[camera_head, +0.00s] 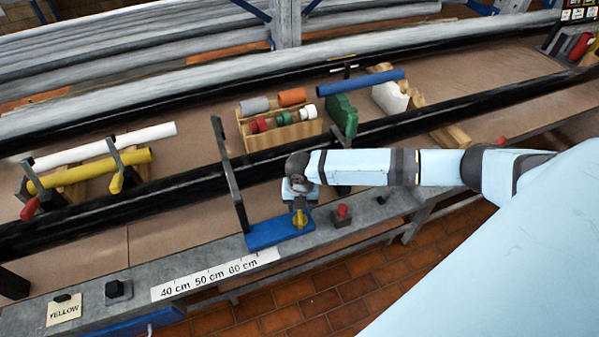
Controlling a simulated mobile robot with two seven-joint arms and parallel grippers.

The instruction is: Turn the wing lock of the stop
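The stop has a blue base (262,236) on the grey front rail, just past the 60 cm mark. A tall dark plate (231,178) rises from its left end. The yellow wing lock (299,220) sits on top of the base, near its right end. My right arm comes in from the right, and its gripper (299,205) points down at the wing lock, with the fingers right over or around its top. The fingers are small and dark here, so I cannot tell whether they touch or grip it. My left gripper is out of view.
A red button (342,211) on a dark box stands just right of the stop. A wooden rack (281,131) with coloured plugs and a yellow tube (95,169) are behind.

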